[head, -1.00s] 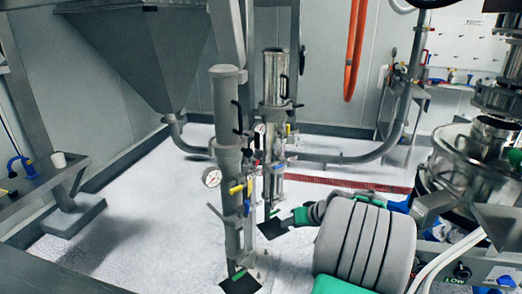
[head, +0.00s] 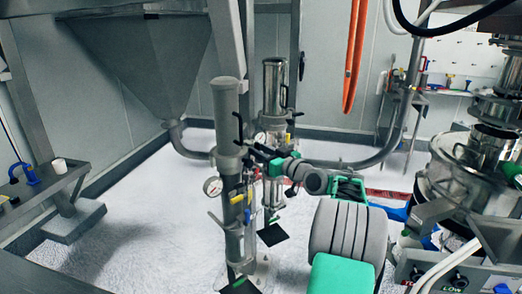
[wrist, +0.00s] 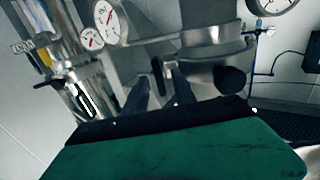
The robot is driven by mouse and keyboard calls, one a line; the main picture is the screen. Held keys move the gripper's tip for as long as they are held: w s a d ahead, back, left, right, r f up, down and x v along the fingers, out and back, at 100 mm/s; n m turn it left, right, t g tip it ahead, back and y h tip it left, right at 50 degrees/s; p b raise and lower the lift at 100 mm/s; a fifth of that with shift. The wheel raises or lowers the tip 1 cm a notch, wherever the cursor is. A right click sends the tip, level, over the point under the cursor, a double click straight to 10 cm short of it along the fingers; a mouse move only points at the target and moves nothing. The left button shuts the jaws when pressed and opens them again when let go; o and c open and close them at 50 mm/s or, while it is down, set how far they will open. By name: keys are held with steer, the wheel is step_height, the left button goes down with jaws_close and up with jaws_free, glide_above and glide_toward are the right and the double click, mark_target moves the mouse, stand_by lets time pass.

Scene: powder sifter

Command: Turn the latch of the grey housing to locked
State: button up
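The grey housing (head: 226,105) is an upright matte cylinder left of centre in the head view. Its dark latch handle (head: 238,124) sticks out on its right side. My gripper (head: 250,147) is level with the latch, just right of the housing. In the wrist view the grey housing (wrist: 210,45) fills the top centre, with a black knob (wrist: 230,79) and a dark upright lever (wrist: 158,74). My gripper's dark fingers (wrist: 160,97) stand apart, with the lever's lower end near the gap between them. I cannot tell whether they touch it.
A shiny metal cylinder (head: 274,88) stands close behind the housing. A pressure gauge (head: 212,186) and a yellow-handled valve (head: 237,198) sit lower on the housing's column. A large hopper (head: 125,60) is at the back left. Steel equipment (head: 480,165) stands at the right.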

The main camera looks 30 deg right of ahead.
steer(key=shift+c, duration=0.5)
jaws_close()
steer(key=shift+m, duration=0.4)
steer(key=shift+d+f+m+p, duration=0.1)
steer(key=shift+m+p, duration=0.75)
steer(key=shift+m, duration=2)
steer(key=shift+d+f+m+p, duration=0.1)
steer(key=shift+m+p, duration=0.8)
steer(key=shift+m, duration=2)
steer(key=shift+d+f+m+p, duration=0.1)
steer(key=shift+m+p, duration=0.75)
steer(key=shift+m, duration=2)
